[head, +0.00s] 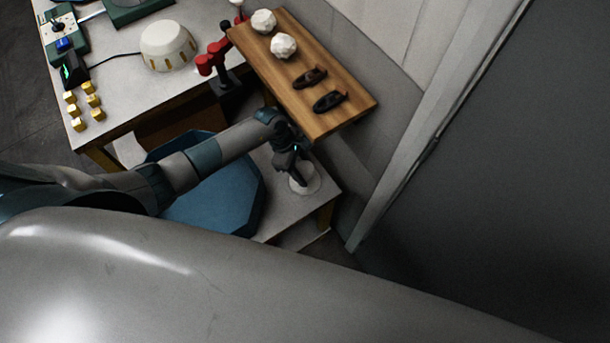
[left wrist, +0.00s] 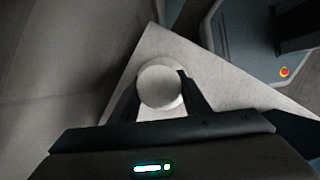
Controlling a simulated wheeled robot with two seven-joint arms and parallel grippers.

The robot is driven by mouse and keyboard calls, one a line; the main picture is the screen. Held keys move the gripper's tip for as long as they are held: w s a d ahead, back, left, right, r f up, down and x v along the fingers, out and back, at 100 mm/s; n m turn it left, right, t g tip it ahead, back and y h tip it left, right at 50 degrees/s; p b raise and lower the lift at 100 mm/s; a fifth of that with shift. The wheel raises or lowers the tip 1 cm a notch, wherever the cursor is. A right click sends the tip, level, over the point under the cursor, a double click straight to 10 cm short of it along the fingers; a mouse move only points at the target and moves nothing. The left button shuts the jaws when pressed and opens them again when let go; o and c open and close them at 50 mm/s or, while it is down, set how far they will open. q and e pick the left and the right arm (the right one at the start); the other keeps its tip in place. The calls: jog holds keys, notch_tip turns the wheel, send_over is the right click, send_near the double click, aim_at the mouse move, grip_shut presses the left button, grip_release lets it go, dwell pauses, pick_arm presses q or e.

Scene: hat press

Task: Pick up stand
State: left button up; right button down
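The stand (head: 304,181) is a small white piece with a round base on the light lower table, near its right corner in the head view. In the left wrist view its round top (left wrist: 160,86) lies between the two dark fingers. My left gripper (head: 292,163) points down over the stand and partly hides it in the head view. The fingers (left wrist: 160,92) are spread, one on each side of the stand; I cannot tell whether they touch it. My right gripper is not in view.
A blue tray (head: 240,200) lies under my left arm, beside the stand. A wooden shelf (head: 330,85) with two white faceted balls and two dark pieces is just above the gripper. A white table (head: 115,85) holds a white dome (head: 168,45) and yellow blocks. A wall bounds the right.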

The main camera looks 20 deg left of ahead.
aim_at(306, 171)
pick_arm(q)
jog(key=shift+r, duration=0.1)
dwell(0.3)
jog(key=shift+r+b, duration=0.6)
jog(key=shift+r, duration=0.2)
jog(key=shift+s+d+r+b, duration=0.3)
jog(key=shift+s+r+b, duration=0.25)
jog(key=shift+r+b, duration=0.1)
jog(key=s+d+b, duration=0.2)
jog(key=s+d, duration=0.2)
jog(key=s, duration=0.3)
jog(key=s+d+b, duration=0.2)
jog(key=s+d, duration=0.2)
jog(key=s, duration=0.3)
jog(key=shift+s+d+r, duration=0.15)
jog(key=shift+s+r, duration=0.05)
jog(key=shift+s, duration=0.1)
